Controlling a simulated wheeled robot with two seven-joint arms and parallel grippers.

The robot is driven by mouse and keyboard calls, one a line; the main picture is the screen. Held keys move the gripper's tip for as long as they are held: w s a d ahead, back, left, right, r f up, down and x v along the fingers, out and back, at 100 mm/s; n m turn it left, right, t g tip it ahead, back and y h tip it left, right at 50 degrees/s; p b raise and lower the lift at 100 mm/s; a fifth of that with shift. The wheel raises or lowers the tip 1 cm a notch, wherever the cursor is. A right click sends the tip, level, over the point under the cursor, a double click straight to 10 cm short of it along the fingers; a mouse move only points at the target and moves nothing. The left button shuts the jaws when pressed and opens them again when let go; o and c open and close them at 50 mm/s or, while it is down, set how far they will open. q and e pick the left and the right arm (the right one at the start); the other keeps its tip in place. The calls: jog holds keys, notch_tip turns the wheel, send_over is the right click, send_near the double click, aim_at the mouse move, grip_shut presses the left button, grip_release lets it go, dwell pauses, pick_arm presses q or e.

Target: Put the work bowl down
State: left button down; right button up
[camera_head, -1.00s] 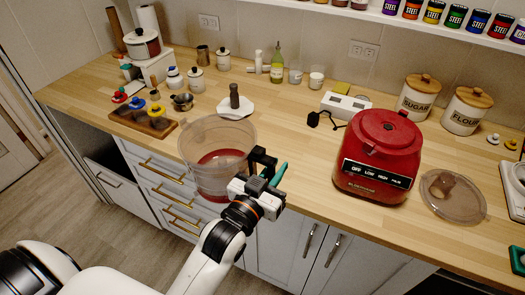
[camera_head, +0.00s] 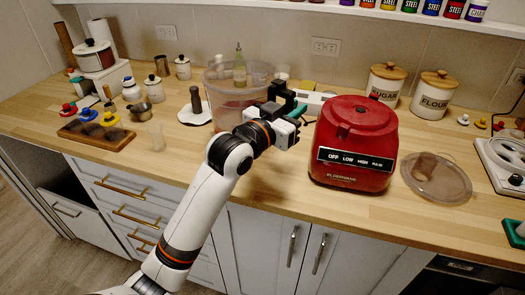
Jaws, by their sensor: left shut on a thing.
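The work bowl (camera_head: 222,88) is a large clear tub with a reddish tint at its bottom. It is upright over the counter, left of the red processor base (camera_head: 352,148). My left gripper (camera_head: 285,108) is shut on the bowl's right side; the fingers and the grip point are partly hidden by my wrist. I cannot tell whether the bowl's bottom touches the counter. My right gripper is not in view.
A white disc with a dark upright handle (camera_head: 196,102) is just left of the bowl. A clear lid (camera_head: 436,178) lies right of the base. A wooden tray (camera_head: 95,134) is at left. The wooden counter (camera_head: 200,160) is bare in front of the bowl.

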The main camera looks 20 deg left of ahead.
pick_arm(q)
jog(key=shift+f, duration=4.25)
jog(key=c, duration=1.4)
grip_release()
jog(key=shift+s, duration=0.1)
jog(key=shift+o, duration=0.2)
jog(key=shift+s+a+f, duration=0.1)
jog(key=b+v, duration=0.1)
jog(key=v, duration=1)
jog(key=shift+s+a, duration=0.1)
jog(key=shift+s, duration=0.25)
